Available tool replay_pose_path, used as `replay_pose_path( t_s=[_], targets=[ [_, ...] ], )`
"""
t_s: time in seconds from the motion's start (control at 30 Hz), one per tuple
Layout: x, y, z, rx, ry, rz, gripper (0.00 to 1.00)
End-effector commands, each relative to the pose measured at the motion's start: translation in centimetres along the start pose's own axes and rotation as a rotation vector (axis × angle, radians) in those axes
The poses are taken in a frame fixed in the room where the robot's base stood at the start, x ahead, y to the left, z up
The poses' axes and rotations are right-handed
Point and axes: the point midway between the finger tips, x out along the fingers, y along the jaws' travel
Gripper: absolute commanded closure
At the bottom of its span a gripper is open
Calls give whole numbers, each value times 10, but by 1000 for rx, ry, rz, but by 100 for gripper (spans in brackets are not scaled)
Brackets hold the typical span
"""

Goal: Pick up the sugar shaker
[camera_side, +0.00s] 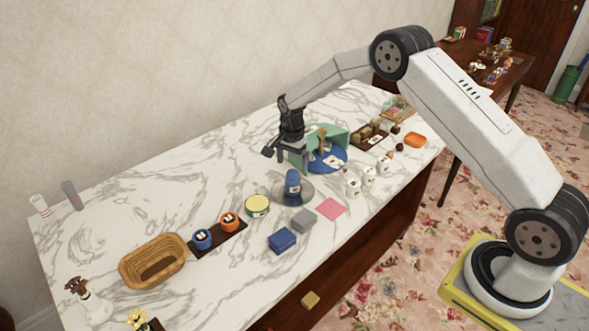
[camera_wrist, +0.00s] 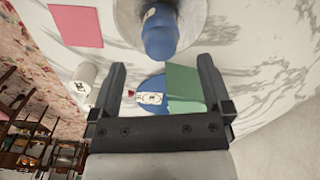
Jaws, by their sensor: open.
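I cannot tell for certain which item is the sugar shaker. Several small white labelled containers (camera_side: 353,187) stand in a row on the marble top, right of centre; one white labelled container (camera_wrist: 82,85) shows at the left in the wrist view. A blue labelled object (camera_side: 292,182) stands on a round grey plate (camera_side: 308,195); the blue object (camera_wrist: 159,36) is beyond my fingers in the wrist view. My gripper (camera_side: 278,152) is open and empty above the table, behind the blue object. Its two fingers are spread apart in the wrist view (camera_wrist: 162,70).
A wicker basket (camera_side: 150,262), a dark tray (camera_side: 220,240) with blue and orange jars, and a blue block (camera_side: 282,239) are nearer the front.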

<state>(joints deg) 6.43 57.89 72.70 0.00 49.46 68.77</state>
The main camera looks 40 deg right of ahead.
Motion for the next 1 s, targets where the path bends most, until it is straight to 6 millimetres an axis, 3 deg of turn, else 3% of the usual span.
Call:
replay_pose_path(
  t_s=[0.37,0.67,1.0],
  targets=[
    [24,0,0,-3,0,0,0],
    [29,0,0,-3,0,0,0],
    [62,0,-3,-4,0,1,0]
  ],
)
